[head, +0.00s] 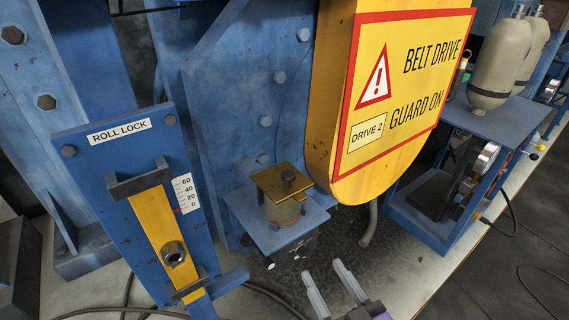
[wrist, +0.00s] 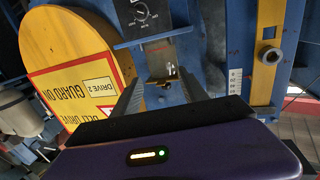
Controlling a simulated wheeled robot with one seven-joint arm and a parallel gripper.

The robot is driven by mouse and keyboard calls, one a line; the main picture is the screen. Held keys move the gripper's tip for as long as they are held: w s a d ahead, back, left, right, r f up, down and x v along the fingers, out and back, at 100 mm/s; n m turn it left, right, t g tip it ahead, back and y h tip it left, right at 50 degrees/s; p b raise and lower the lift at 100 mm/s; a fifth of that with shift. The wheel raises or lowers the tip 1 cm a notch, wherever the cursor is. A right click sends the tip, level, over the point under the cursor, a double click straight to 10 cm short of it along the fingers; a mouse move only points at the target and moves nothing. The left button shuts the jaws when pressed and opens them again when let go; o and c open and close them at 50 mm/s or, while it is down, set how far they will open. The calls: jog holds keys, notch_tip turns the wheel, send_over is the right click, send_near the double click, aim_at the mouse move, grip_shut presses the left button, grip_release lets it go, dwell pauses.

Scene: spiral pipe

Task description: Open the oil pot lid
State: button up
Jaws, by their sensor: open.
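My gripper (head: 324,269) is open and empty, in front of and below the shelf, apart from the pot. Its two fingers also show in the wrist view (wrist: 161,78), spread apart with nothing between them. I cannot make out the lid in the wrist view.
A yellow belt guard (head: 345,100) hangs just right of the pot, close to the lid. A blue roll lock post (head: 120,160) with a yellow slide stands at left. A dark box with knobs (head: 292,254) sits under the shelf. A blue frame with a gauge (head: 450,190) stands right.

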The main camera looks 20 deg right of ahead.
jog(key=t+p, duration=0.1)
jog(key=p, duration=0.1)
send_near(291, 179)
jog(key=w, duration=0.6)
jog(key=shift+w+r, duration=0.25)
jog(key=shift+g, duration=0.3)
jog(key=w+p, duration=0.1)
jog(key=w, duration=0.7)
jog(key=shift+d, duration=0.1)
grip_shut()
